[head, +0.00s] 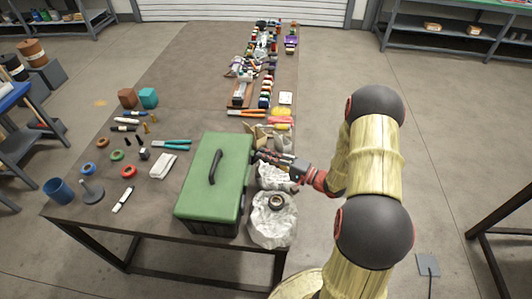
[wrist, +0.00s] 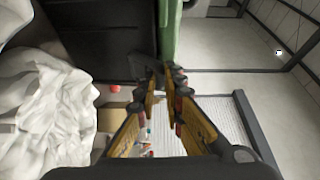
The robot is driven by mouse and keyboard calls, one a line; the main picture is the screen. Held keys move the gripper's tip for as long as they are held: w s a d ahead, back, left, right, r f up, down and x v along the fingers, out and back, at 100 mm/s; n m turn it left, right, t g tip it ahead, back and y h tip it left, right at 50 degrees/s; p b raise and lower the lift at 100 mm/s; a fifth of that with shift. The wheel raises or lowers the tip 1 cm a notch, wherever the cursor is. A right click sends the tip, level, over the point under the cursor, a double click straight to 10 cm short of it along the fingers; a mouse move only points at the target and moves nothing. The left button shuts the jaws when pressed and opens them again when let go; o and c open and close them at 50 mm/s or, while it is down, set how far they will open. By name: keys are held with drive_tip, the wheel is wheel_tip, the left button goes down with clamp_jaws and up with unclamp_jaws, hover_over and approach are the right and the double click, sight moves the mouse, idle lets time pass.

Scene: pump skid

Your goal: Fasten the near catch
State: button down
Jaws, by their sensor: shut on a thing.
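A green-lidded toolbox (head: 207,180) with a dark body and a dark top handle (head: 215,166) stands on the table's near end. Its lid lies down on the body. My gripper (head: 262,156) is at the toolbox's right side, toward its far end. In the wrist view my gripper (wrist: 163,88) has its fingertips close together at a dark catch (wrist: 143,66), beside the green lid edge (wrist: 170,30) and the black body (wrist: 98,40). It is shut on this catch. The fingers partly hide the catch, and its exact angle is unclear. I make out no second catch.
Crumpled whitish bags (head: 272,222) stand along the toolbox's right side, close under my gripper. Many small goods fill the far right table edge.

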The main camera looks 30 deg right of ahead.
drive_tip(key=g+p, duration=0.1)
drive_tip(key=p, duration=0.2)
drive_tip(key=a+r+n+g+h+p, duration=0.1)
drive_tip(key=p, duration=0.2)
drive_tip(key=shift+w+r, duration=0.15)
drive_tip(key=shift+w, duration=0.1)
drive_tip(key=shift+f, duration=0.2)
drive_tip(key=c, duration=1.9)
unclamp_jaws()
drive_tip(key=shift+r, duration=0.1)
drive_tip(key=v, duration=1.2)
